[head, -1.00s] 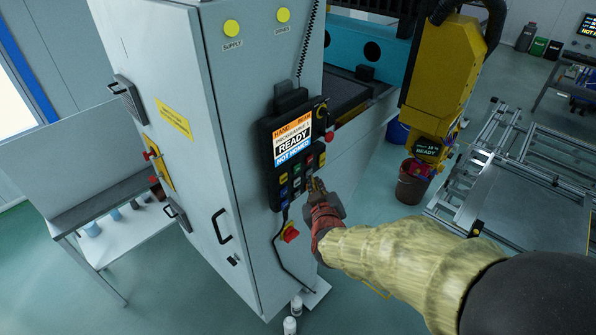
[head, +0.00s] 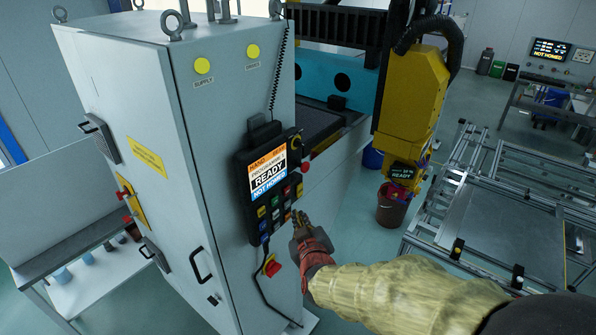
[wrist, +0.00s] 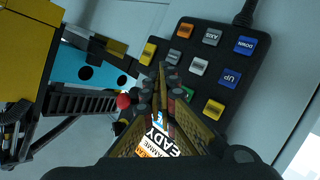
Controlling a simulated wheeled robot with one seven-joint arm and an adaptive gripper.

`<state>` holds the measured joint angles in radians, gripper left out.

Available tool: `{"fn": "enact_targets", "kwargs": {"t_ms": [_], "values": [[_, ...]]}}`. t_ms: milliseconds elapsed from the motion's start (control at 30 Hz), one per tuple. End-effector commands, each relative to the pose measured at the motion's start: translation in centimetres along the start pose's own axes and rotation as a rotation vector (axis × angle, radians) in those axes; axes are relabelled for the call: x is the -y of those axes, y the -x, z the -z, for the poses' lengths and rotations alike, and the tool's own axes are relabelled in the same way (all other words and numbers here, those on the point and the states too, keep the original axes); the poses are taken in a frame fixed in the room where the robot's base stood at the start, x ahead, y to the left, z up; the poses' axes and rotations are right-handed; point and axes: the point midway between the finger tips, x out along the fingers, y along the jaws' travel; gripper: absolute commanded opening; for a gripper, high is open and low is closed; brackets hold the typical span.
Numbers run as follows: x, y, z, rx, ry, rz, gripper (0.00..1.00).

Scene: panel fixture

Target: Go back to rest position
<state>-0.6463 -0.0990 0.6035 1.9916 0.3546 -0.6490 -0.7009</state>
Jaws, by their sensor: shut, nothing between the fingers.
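My gripper (head: 299,222) is shut and empty, just in front of the lower right keys of the black control pendant (head: 243,190) in the head view. In the wrist view my gripper (wrist: 163,75) points toward the button rows of the pendant (wrist: 250,85), and its fingers hide part of the screen. I cannot tell whether the fingertips touch a key. The pendant's screen (head: 268,176) reads READY and NOT HOMED. A red stop button (head: 305,167) sits at the pendant's right edge.
The grey cabinet (head: 130,110) fills the left, with a red switch (head: 271,266) below the pendant. The yellow machine head (head: 412,95) hangs at the upper right, above a dark red bucket (head: 391,208). A metal frame table (head: 500,225) stands at the right.

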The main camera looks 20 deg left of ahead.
Motion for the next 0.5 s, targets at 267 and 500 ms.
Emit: {"fn": "enact_targets", "kwargs": {"t_ms": [267,500], "values": [[3.1,0.5,-3.7,0.133,-0.107,0.108,0.0],[8.0,8.2,-11.5,0.513,-0.257,0.326,0.0]]}}
